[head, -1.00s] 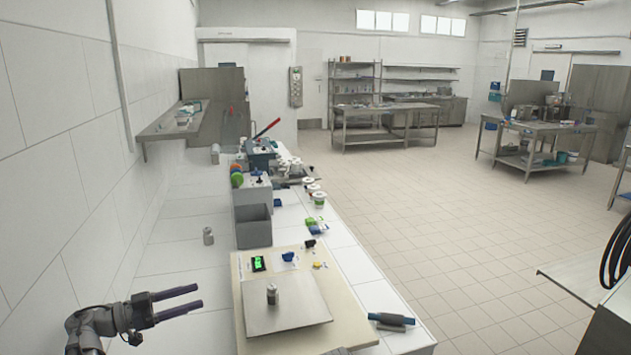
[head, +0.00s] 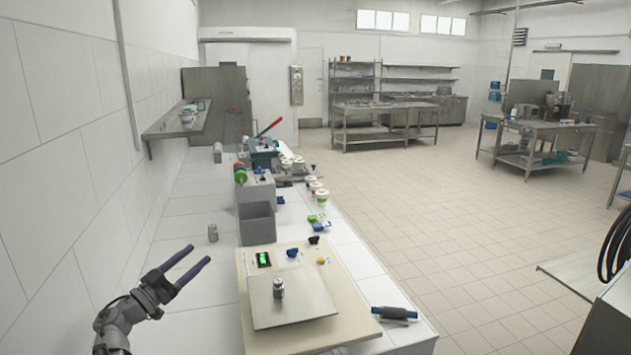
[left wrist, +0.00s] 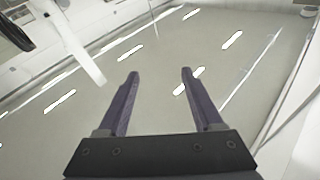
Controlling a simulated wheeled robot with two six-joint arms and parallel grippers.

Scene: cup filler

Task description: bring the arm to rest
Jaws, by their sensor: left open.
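My left gripper (head: 195,268) is open and empty in the head view. It is at the lower left, beside the counter's left part and left of the scale. Its fingers point up and to the right. In the left wrist view the two purple-grey fingers (left wrist: 158,75) stand apart with nothing between them, and the ceiling with its lights shows behind. The right gripper is not seen.
A scale plate (head: 305,311) with a small metal weight (head: 279,288) sits on a beige board. Another metal weight (head: 212,233) stands behind my gripper. A grey bin (head: 257,224) is further back. A blue-handled tool (head: 393,313) lies at the right edge.

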